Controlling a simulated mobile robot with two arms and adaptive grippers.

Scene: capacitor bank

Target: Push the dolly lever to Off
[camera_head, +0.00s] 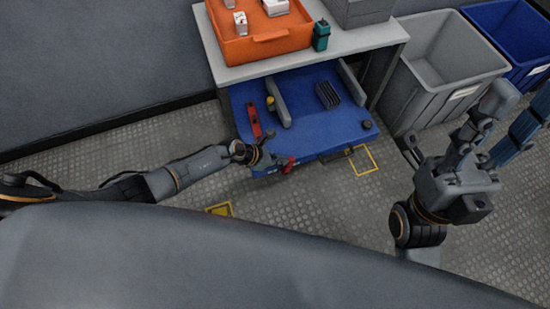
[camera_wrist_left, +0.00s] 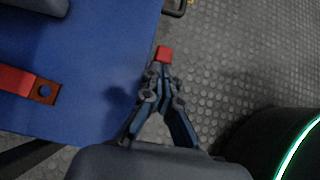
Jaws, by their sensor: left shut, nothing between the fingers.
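The blue dolly (camera_head: 320,115) stands partly under a light table, and its blue deck (camera_wrist_left: 100,60) fills the left of the left wrist view. A small red lever (camera_head: 288,164) shows at the dolly's front edge. Its red end (camera_wrist_left: 162,53) is right at the fingertips in the wrist view; I cannot tell whether they touch. My left gripper (camera_head: 274,160) is shut and empty, reaching in from the left beside the lever; its closed fingers also show in the wrist view (camera_wrist_left: 161,72). My right gripper (camera_head: 485,125) is raised at the right, away from the dolly; its jaw state is unclear.
A red bar (camera_head: 254,120) lies on the dolly deck, also in the wrist view (camera_wrist_left: 28,84). An orange tray (camera_head: 262,42) sits on the table (camera_head: 365,39). Grey (camera_head: 445,75) and blue (camera_head: 510,35) bins stand at right. Floor in front is open.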

